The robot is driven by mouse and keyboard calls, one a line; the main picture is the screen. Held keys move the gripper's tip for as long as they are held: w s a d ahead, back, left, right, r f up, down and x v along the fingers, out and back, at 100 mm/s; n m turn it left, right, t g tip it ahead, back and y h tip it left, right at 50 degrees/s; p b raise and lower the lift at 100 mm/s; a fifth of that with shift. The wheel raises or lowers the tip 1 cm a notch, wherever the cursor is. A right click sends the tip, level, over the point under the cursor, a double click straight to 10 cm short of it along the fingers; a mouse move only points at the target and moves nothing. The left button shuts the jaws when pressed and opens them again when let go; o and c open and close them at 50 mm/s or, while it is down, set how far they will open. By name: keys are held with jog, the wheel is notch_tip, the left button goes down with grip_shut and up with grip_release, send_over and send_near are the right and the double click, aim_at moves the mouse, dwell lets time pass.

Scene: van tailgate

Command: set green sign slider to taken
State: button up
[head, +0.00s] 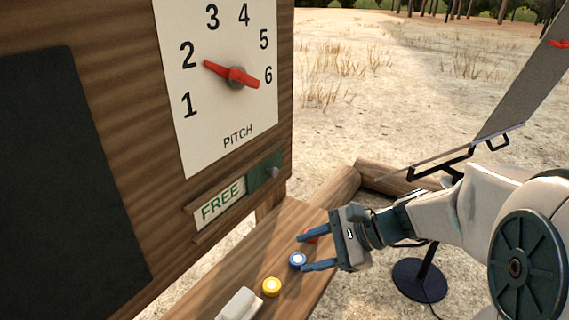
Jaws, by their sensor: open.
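The green sign slider (263,174) is a green plate with a small grey knob (274,171), set in a wooden rail on the board below the pitch dial. It sits at the right of the rail. To its left the white panel (220,202) shows the word FREE in green. My gripper (309,253) is open, its two dark fingers pointing left. It is low and to the right of the slider, over the wooden ledge, apart from the slider. No "taken" wording is visible; the green plate may cover it.
A white dial (236,77) has a red pointer. A dark panel (65,170) is at left.

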jog(key=w+d+r+m+t+y, duration=0.1)
jog(key=w+r+m+t+y, duration=0.15)
jog(key=w+m, duration=0.3)
jog(key=m+t+y, duration=0.2)
jog(key=m+t, duration=0.3)
send_near(276, 173)
jog(key=p+x, duration=0.2)
jog(key=x, duration=0.6)
jog(key=shift+w+p, duration=0.1)
jog(key=shift+p, duration=0.2)
grip_shut()
